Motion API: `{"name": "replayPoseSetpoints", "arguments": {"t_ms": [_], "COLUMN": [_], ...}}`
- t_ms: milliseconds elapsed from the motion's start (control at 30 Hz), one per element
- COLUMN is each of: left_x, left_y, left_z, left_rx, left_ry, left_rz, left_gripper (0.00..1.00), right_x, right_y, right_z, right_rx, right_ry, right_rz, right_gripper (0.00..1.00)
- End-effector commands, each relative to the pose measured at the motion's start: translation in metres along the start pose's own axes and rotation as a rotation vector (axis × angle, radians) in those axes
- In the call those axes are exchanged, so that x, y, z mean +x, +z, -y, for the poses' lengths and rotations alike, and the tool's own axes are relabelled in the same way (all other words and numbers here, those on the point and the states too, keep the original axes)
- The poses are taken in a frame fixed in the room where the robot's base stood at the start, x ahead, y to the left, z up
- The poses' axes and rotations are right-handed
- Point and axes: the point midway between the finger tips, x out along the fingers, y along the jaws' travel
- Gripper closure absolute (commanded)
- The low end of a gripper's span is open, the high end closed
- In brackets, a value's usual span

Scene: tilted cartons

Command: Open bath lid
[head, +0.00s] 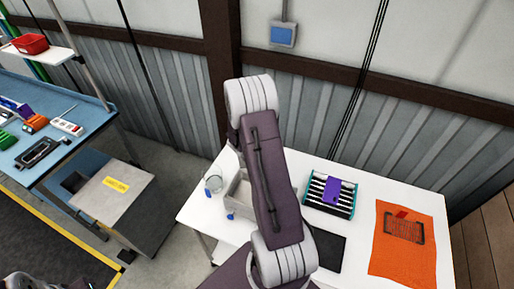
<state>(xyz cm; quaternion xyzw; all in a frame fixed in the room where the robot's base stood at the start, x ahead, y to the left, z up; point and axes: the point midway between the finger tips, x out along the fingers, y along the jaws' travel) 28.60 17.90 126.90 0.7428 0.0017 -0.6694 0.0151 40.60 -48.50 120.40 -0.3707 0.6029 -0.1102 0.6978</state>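A pale grey box (238,190), which may be the bath, stands on the white table. It is mostly hidden behind my arm, and I cannot make out its lid or whether it is open. One of my arms rises through the middle of the head view and covers the centre of the table. Neither gripper's fingers can be made out in this view.
On the white table (427,198) are a glass beaker (213,184), a teal-edged rack (317,207) with a purple piece, a dark mat (331,254) and an orange cloth (390,260) bearing a wire basket (404,227). A blue workbench (88,103) with tools stands left.

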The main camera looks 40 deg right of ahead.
Motion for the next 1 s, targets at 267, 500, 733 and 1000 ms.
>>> {"name": "replayPoseSetpoints", "arguments": {"t_ms": [267,500,733,1000], "left_x": [0.0004,0.0004,0.0005,0.0006], "left_y": [0.0001,0.0001,0.0001,0.0001], "left_z": [0.0000,0.0000,0.0000,0.0000], "left_rx": [0.000,0.000,0.000,0.000], "left_ry": [0.000,0.000,0.000,0.000], "left_rz": [0.000,0.000,0.000,0.000], "left_gripper": [0.64,0.64,0.64,0.64], "right_x": [0.0007,0.0008,0.0011,0.0013], "right_y": [0.0003,0.0001,-0.0004,-0.0007], "right_z": [-0.0018,-0.0022,-0.0028,-0.0034], "right_rx": [-0.005,-0.003,-0.002,-0.002], "right_ry": [0.005,0.006,0.007,0.008], "right_rz": [0.002,0.001,0.000,-0.001], "right_gripper": [1.00,0.69,0.69,0.69]}}
